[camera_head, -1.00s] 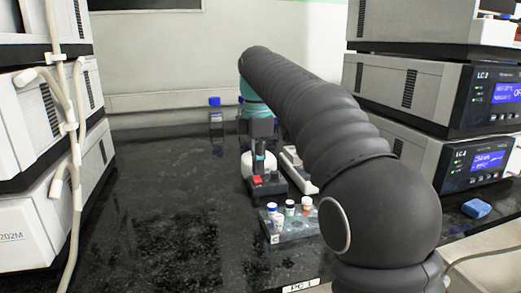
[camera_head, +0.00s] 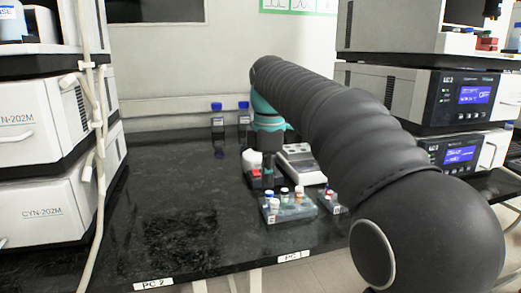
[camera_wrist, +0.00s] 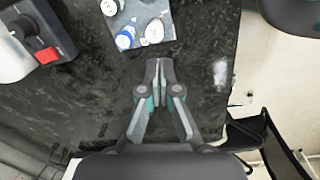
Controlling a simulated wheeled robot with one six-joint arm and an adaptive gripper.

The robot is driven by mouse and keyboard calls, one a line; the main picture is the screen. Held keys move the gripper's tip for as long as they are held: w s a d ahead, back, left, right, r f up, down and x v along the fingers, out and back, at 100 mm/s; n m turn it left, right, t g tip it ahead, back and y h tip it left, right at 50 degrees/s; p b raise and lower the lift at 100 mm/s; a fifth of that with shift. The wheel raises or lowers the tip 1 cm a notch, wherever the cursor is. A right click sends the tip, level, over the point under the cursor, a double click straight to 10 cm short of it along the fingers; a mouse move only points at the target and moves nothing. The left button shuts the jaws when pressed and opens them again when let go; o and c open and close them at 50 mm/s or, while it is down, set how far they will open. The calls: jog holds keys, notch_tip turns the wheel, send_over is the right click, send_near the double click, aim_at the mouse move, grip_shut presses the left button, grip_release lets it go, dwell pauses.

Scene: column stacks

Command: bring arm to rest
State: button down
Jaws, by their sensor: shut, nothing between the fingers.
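My arm (camera_head: 325,115) reaches forward over the black bench, with its teal wrist (camera_head: 268,117) at the far end. My gripper (camera_wrist: 160,68) is shut and empty in the wrist view, its fingertips together over bare dark bench. It points down in the head view, small and partly blended with the device behind it. A small rack (camera_head: 290,212) with several capped vials stands near the bench's front edge. The same rack (camera_wrist: 150,12) shows at the top of the wrist view, apart from the fingertips.
A device with a red switch (camera_head: 255,173) and a flat grey instrument (camera_head: 301,165) stand close to my gripper. Blue-capped bottles (camera_head: 217,121) stand at the back. Stacked instruments flank both sides (camera_head: 45,150), (camera_head: 465,95). The bench's left middle (camera_head: 165,200) is clear.

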jog(key=s+d+f+m+t, duration=0.1)
jog(key=s+d+f+m, duration=0.3)
jog(key=s, duration=0.4)
jog(key=s+d+f+m+t, duration=0.2)
jog(key=s+d+f+m, duration=0.3)
jog(key=s+m, duration=0.3)
jog(key=s+d+f+m+t, duration=0.2)
jog(key=s+d+f+m, duration=0.3)
jog(key=s, duration=0.5)
jog(key=shift+f+m, duration=0.9)
jog(key=shift+m, duration=0.1)
jog(key=shift+w+d, duration=0.1)
